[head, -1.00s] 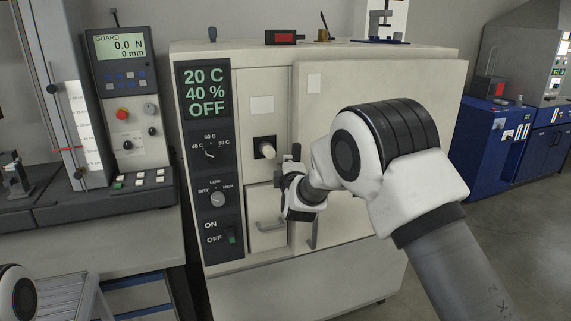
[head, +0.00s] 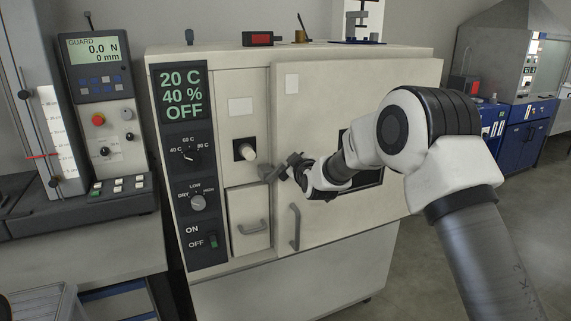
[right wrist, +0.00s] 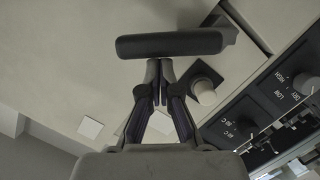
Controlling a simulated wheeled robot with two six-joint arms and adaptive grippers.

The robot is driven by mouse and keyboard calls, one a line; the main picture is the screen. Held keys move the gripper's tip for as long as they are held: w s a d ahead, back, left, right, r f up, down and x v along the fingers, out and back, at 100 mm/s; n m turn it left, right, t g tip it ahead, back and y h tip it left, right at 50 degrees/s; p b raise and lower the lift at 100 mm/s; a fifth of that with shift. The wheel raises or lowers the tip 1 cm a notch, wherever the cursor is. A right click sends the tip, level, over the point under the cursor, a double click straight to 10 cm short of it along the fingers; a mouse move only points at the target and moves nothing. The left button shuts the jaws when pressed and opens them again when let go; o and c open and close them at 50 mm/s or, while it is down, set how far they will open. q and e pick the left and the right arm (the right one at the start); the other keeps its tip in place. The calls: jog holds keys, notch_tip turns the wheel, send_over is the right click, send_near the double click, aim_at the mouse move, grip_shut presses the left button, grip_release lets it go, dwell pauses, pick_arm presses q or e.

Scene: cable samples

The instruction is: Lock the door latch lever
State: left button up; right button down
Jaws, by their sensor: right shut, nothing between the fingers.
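The dark latch lever (head: 276,172) sits at the left edge of the cream chamber door (head: 312,105), tilted with its right end higher. In the right wrist view it is a dark bar (right wrist: 170,44) across the top, joined to a mount at its right end. My right gripper (head: 288,171) comes in from the right at the lever. In the right wrist view its fingertips (right wrist: 160,68) are together and empty, right at the bar's edge; I cannot tell whether they touch it. My left gripper is out of view.
A white knob (head: 244,151) is left of the lever, close to my fingers. A door handle (head: 295,227) and a drawer (head: 248,222) are below. The control panel (head: 190,165) is at the left, a test stand (head: 105,110) beyond it. Open floor lies at right.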

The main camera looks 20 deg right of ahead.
jog(key=d+f+m+y+b, duration=0.1)
jog(key=d+f+m+b, duration=0.2)
jog(key=f+m, duration=0.1)
jog(key=shift+d+f+y, duration=0.35)
jog(key=shift+d+y, duration=0.05)
jog(key=shift+f, duration=0.2)
dwell(0.5)
jog(key=shift+r, duration=0.1)
jog(key=s+r, duration=0.6)
jog(key=s, duration=0.3)
jog(key=shift+s+d+r, duration=0.2)
jog(key=shift+s+r, duration=0.1)
jog(key=shift+r, duration=0.1)
